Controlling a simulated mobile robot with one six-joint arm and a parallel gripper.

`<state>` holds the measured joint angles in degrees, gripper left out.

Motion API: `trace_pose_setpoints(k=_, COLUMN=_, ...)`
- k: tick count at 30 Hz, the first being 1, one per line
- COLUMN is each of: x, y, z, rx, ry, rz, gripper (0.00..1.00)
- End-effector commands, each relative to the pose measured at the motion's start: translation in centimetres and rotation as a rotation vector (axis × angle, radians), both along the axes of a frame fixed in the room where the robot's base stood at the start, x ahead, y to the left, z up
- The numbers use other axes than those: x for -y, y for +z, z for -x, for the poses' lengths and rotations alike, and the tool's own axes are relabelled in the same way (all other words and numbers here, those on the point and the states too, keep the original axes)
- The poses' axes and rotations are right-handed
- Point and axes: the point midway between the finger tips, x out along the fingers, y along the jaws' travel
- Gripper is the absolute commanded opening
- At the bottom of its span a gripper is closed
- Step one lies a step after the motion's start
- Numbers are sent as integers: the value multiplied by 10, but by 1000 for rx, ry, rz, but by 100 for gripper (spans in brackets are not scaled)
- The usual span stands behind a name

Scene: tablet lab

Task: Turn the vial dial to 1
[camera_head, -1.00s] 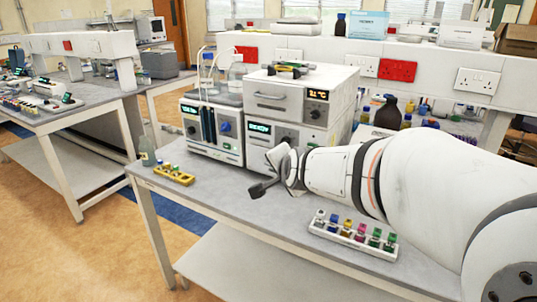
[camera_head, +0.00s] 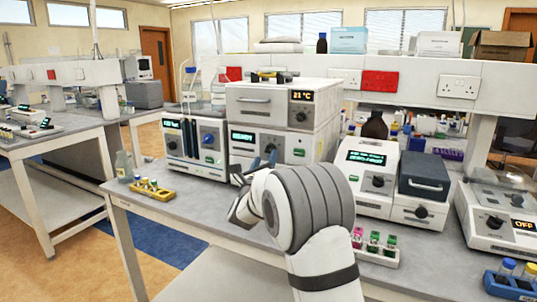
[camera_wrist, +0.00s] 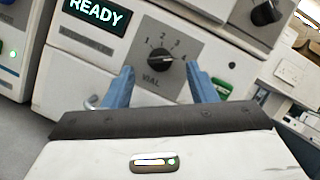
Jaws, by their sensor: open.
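The vial dial (camera_wrist: 157,63) is a black knob on a grey plate marked 1 to 4, with the word VIAL below it. Its pointer seems to face right, toward the 4. The dial is on a white instrument (camera_head: 242,152) whose screen (camera_wrist: 97,14) reads READY in the wrist view. My gripper (camera_wrist: 159,74) is open, with its blue fingers on either side of the dial in that view. I cannot tell whether they touch it. In the head view my gripper (camera_head: 264,161) is in front of the instrument, partly hidden by my wrist.
A green switch (camera_wrist: 221,88) is right of the dial. An oven-like unit (camera_head: 270,104) sits above the instrument. Other instruments stand left (camera_head: 195,145) and right (camera_head: 367,178). A yellow vial rack (camera_head: 153,190) is at the bench's left; another vial rack (camera_head: 376,247) is by my arm.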

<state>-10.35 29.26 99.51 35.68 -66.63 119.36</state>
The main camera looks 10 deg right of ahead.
Motion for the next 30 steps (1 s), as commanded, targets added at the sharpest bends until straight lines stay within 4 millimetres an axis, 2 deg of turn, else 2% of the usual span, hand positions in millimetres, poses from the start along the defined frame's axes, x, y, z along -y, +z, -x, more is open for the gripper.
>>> trace_pose_setpoints(k=3, x=8, y=7, z=-17, rx=0, ry=-2, rz=0, gripper=52)
trace_pose_setpoints(k=7, x=14, y=12, z=-30, rx=-1, ry=-1, rz=1, gripper=52)
trace_pose_setpoints(k=18, x=17, y=14, z=-36, rx=-3, ry=0, rz=2, gripper=52)
trace_pose_setpoints(k=30, x=18, y=14, z=-36, rx=-2, ry=-1, rz=2, gripper=20)
